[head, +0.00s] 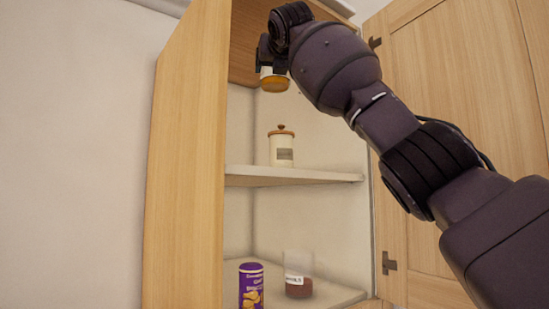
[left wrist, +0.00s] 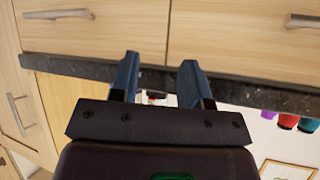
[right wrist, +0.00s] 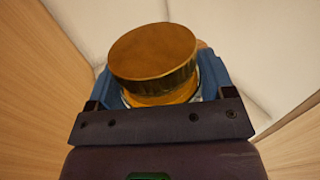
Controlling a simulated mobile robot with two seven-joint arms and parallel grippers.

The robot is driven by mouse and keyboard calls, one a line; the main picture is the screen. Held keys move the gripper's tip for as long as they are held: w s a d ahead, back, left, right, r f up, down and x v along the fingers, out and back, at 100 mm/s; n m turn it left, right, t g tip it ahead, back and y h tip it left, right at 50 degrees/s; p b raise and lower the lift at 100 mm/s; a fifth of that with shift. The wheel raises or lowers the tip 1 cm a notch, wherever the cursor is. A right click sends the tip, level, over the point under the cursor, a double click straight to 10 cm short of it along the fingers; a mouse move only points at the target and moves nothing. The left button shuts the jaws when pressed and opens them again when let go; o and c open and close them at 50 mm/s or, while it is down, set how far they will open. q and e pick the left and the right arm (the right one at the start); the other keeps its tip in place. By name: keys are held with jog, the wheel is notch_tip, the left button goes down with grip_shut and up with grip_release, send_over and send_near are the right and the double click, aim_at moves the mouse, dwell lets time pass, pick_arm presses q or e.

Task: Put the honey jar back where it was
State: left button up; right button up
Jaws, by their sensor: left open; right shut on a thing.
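The honey jar (head: 274,84) is high in the open wall cabinet, above the middle shelf. Its amber lower part and a pale band show in the head view. My right gripper (head: 268,58) is shut on it. In the right wrist view its round gold lid (right wrist: 153,50) sits between the blue fingers, with amber below the lid. The jar hangs in the air, apart from the middle shelf (head: 290,176). My left gripper (left wrist: 158,72) is open and empty, in front of wooden drawers and a dark counter edge; it is not in the head view.
A cream canister (head: 281,149) with a wooden lid stands on the middle shelf, free room to its right. A purple can (head: 251,287) and a glass jar (head: 298,275) stand on the lower shelf. The cabinet side (head: 186,160) and open door (head: 460,110) flank the opening.

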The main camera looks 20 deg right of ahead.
notch_tip(320, 180, down, 19)
jog(key=shift+d+f, duration=0.1)
jog(key=shift+d, duration=0.05)
dwell(0.7)
jog(key=shift+f, duration=0.1)
jog(key=o, duration=1.2)
jog(key=shift+f, duration=0.1)
jog(key=shift+o, duration=0.2)
jog(key=shift+s, duration=0.2)
pick_arm(q)
jog(key=w+f+b, duration=0.1)
jog(key=b, duration=0.2)
jog(key=shift+w+d+f, duration=0.1)
jog(key=shift+f, duration=0.25)
pick_arm(e)
jog(key=s+a, duration=0.1)
jog(key=s, duration=1)
jog(key=shift+s+a, duration=0.25)
jog(key=shift+a, duration=0.1)
